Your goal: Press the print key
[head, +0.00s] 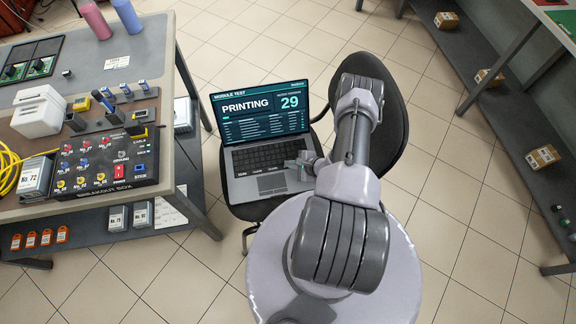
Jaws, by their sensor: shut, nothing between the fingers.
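An open laptop (262,170) sits on the seat of a dark swivel chair. Its screen (262,110) reads "MODULE TEST", with "PRINTING" and a large "29" above several lines of small text. The dark keyboard (258,157) faces me. My gripper (296,164) is shut and empty at the right end of the keyboard, low over the laptop. I cannot tell whether its tip touches a key. The print key cannot be made out; the keys are too small to read and my gripper covers some of them.
The chair back (393,125) rises behind my arm. Shelving (500,110) with small cartons stands at right. Tiled floor lies between.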

